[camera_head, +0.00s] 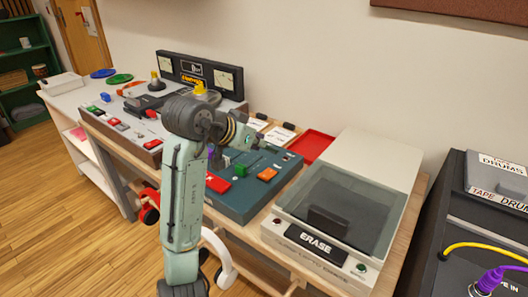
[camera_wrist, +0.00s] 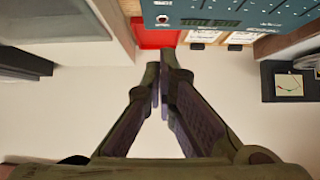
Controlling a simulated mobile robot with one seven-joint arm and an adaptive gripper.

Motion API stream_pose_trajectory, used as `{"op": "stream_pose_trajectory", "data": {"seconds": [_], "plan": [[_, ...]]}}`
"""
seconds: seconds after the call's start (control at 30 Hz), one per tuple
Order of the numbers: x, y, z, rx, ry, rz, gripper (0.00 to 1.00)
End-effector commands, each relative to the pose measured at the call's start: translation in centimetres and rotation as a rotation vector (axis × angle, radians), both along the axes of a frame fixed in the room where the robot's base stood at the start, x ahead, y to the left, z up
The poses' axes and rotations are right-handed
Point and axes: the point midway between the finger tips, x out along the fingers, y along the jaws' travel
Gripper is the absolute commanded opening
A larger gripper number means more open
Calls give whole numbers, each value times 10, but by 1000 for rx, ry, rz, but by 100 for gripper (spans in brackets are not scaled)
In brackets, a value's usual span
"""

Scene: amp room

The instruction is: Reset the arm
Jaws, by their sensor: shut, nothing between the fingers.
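My gripper (camera_wrist: 160,80) shows in the wrist view with its two dark fingers together and nothing between them. Beyond the fingertips are a pale plain surface and a red tray (camera_wrist: 155,38), with no contact visible. In the head view my arm rises in the middle of the picture and bends at a dark joint in front of the teal control panel (camera_head: 240,205). My fingers cannot be made out clearly there. The arm hides part of the panel and of the bench.
A grey machine marked ERASE (camera_head: 316,245) with a clear lid stands right of the teal panel. A red tray (camera_head: 312,143) lies behind. A grey console (camera_head: 130,125) is at left. A dark case with cables (camera_head: 480,215) is at far right. Wooden floor (camera_head: 60,220) is open at left.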

Motion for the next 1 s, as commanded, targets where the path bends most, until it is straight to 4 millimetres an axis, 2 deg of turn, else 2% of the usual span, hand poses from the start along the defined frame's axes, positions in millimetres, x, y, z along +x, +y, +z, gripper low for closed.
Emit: {"op": "stream_pose_trajectory", "data": {"seconds": [0.2, 0.57, 0.67, 0.77, 0.87, 0.9, 0.97, 1.0], "plan": [[-8, 6, 13, 1, 0, -1, 0], [-9, 6, 14, 0, 0, -1, 0], [-1, 18, 30, -38, -75, 59, 0], [10, 49, 66, -112, -241, 187, 0], [10, 100, 116, -190, -473, 357, 0], [5, 123, 137, -213, -569, 427, 0], [-8, 156, 166, -238, -707, 524, 0], [-21, 179, 184, -248, -799, 587, 0]]}}
